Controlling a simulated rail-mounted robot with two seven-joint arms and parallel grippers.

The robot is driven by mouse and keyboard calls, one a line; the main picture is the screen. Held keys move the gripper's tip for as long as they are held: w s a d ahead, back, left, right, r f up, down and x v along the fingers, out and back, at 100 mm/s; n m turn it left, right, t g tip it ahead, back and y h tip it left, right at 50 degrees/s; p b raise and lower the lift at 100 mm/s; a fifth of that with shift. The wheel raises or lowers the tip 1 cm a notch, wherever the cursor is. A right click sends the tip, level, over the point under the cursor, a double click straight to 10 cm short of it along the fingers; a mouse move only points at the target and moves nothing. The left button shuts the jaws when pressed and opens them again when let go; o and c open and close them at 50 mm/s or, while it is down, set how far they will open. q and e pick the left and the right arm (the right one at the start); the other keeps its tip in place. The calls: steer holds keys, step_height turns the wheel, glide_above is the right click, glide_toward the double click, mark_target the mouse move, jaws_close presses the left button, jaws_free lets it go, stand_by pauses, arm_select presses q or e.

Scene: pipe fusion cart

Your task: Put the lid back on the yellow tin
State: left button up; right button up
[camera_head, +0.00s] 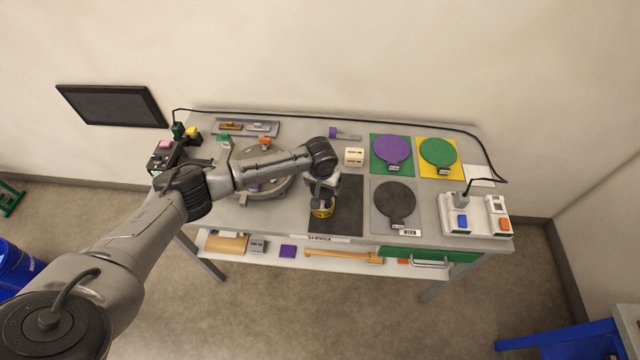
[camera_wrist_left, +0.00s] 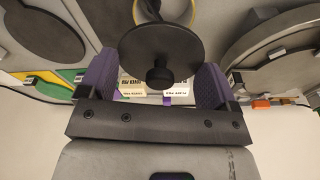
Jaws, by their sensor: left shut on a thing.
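My left gripper (camera_head: 322,193) is over the dark mat at the front middle of the bench. It is shut on the dark round lid (camera_wrist_left: 148,42), which sits between the two purple fingers in the left wrist view, its knob towards the palm. The yellow tin (camera_head: 321,212) stands on the mat just below the gripper, partly hidden by it. In the left wrist view a yellow rim (camera_wrist_left: 193,12) shows beyond the lid, offset from its centre. I cannot tell whether the lid touches the tin. My right gripper is out of view.
Beside the mat (camera_head: 349,224) lies a grey panel with a dark disc (camera_head: 394,199). Purple (camera_head: 391,148) and green (camera_head: 437,152) discs lie behind. A large round grey fixture (camera_head: 284,187) is left of the tin. A switch box (camera_head: 456,220) stands at right.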

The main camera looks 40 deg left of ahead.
arm_select(q)
steer(key=shift+a+f+b, duration=0.1)
steer(key=shift+f+b, duration=0.15)
steer(key=shift+b, duration=0.05)
step_height(320, 180, down, 4)
steer(key=b, duration=0.5)
steer(key=shift+f, duration=0.9)
steer(key=shift+r+p, duration=0.1)
steer(key=shift+p, duration=0.3)
steer(key=shift+p, duration=0.45)
stand_by(0.7)
stand_by(0.7)
